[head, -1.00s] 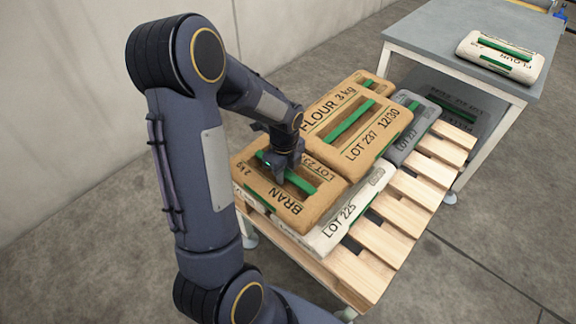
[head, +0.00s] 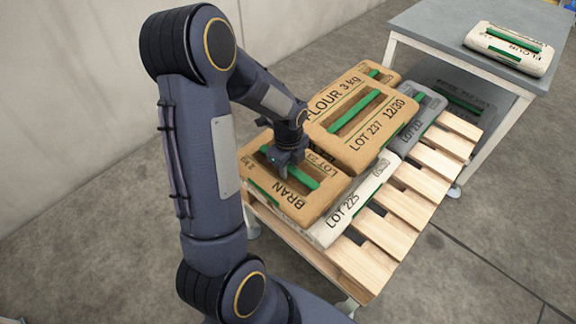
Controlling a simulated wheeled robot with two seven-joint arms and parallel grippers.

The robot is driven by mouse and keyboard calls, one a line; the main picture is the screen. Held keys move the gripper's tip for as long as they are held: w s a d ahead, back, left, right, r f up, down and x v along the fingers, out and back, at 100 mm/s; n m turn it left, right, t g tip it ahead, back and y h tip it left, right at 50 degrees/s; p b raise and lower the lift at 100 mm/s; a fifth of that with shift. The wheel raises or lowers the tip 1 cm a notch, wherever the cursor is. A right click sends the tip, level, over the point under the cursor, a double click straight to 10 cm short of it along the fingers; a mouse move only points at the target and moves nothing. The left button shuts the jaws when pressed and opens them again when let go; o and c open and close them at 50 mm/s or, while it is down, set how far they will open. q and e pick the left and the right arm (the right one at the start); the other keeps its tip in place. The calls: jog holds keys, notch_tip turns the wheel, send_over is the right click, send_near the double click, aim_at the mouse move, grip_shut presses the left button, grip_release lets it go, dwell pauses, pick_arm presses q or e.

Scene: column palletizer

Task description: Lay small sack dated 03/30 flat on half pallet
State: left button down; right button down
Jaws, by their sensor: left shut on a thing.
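My left gripper (head: 286,163) is shut on the green handle strip (head: 291,169) of a tan sack marked BRAN, 2 kg (head: 318,200). This sack lies about flat at the near left of the pallet stack, and its date is not readable. The wooden pallet (head: 405,216) carries several sacks. A tan FLOUR 3 kg sack (head: 340,148), LOT 237, dated 12/30, lies right behind the BRAN sack. A white sack marked LOT 225 (head: 352,207) lies low on the right side of both. No 03/30 date is legible. My right gripper is out of view.
A grey sack (head: 417,123) and another tan sack (head: 386,75) lie farther back on the pallet. Bare slats show along its right side. A grey table (head: 430,25) behind holds a white FLOUR sack (head: 510,48); a dark sack (head: 455,90) shows beneath its top.

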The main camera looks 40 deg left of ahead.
pick_arm(q)
jog(key=shift+w+r, duration=0.1)
jog(key=c, duration=1.2)
grip_release()
jog(key=shift+r, duration=0.25)
notch_tip(320, 180, up, 12)
jog(key=p, duration=0.4)
jog(key=s+d+r+n+t+h, duration=0.2)
jog(key=s+d+r+n, duration=0.2)
jog(key=s+d+n, duration=0.2)
jog(key=s+d+r+n+t+h, duration=0.1)
jog(key=s+d+r+n+t, duration=0.2)
jog(key=s+n, duration=0.7)
jog(key=d+r+n, duration=0.2)
jog(key=d+n, duration=0.2)
jog(key=shift+s+n+t+h, duration=0.3)
jog(key=shift+n+h, duration=0.1)
